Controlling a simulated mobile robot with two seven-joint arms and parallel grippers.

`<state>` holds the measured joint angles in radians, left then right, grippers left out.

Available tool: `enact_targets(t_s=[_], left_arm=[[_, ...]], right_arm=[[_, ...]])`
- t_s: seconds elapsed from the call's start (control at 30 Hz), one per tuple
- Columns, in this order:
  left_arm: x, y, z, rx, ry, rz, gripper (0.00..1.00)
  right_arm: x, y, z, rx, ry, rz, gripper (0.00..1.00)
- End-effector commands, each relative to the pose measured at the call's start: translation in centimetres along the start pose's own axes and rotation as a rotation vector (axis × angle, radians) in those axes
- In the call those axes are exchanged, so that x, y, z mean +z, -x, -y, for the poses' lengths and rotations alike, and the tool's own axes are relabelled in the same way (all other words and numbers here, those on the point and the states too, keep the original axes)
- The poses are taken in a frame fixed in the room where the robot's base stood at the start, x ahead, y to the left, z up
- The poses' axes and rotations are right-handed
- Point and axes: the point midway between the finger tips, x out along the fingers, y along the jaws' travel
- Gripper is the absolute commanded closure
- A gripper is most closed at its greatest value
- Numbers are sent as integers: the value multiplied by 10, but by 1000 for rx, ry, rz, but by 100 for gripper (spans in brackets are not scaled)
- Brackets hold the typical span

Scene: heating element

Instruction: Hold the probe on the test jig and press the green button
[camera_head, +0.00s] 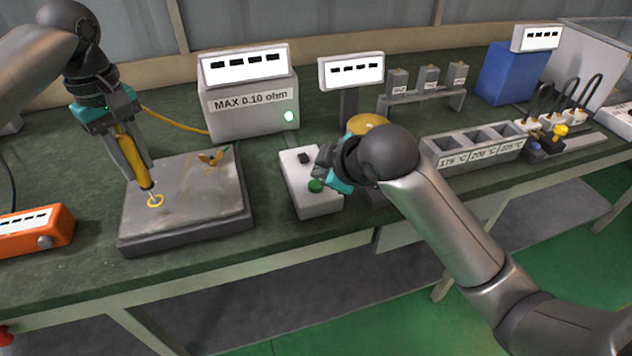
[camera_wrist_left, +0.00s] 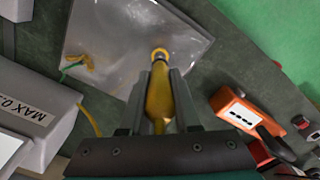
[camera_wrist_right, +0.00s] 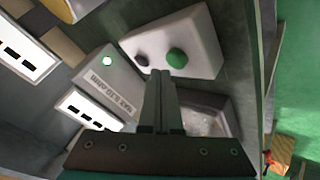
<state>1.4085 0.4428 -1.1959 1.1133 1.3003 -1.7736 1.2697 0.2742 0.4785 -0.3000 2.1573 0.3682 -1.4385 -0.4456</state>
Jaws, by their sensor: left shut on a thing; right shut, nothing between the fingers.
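The test jig is a flat grey metal plate (camera_head: 185,200) on the left of the bench, with a yellow ring mark on it. My left gripper (camera_head: 137,165) is shut on a yellow probe (camera_wrist_left: 158,95), held with its tip at or just above the ring. Whether the tip touches cannot be told. A white button box (camera_head: 310,190) stands right of the jig, with a green button (camera_head: 316,185) and a small black one. My right gripper (camera_wrist_right: 163,80) is shut and empty, its fingertips close to the green button in the right wrist view. Contact cannot be told.
A grey meter (camera_head: 250,105) marked MAX 0.10 ohm, with a lit green lamp, stands behind. A yellow clip (camera_head: 212,158) sits on the plate's back edge. An orange meter (camera_head: 35,232) is at far left. A labelled tray (camera_head: 475,150) lies right.

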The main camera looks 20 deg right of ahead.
Motion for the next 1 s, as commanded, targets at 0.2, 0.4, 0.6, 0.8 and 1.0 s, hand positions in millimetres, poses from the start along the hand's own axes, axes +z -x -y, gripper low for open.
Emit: enact_targets(t_s=[0.2, 0.4, 0.6, 0.8, 1.0], left_arm=[[1, -5, 2, -10, 1, 5, 100], [1, -5, 2, -9, 1, 5, 100], [1, -5, 2, -9, 1, 5, 100], [1, -5, 2, -9, 1, 5, 100], [1, -5, 2, -9, 1, 5, 100]], right_arm=[[4, -6, 4, -2, -1, 3, 100], [4, -7, 4, 0, -1, 1, 100], [5, -7, 4, 0, 0, 1, 100], [6, -8, 5, 0, 0, 2, 100], [7, -10, 6, -1, 0, 2, 100]])
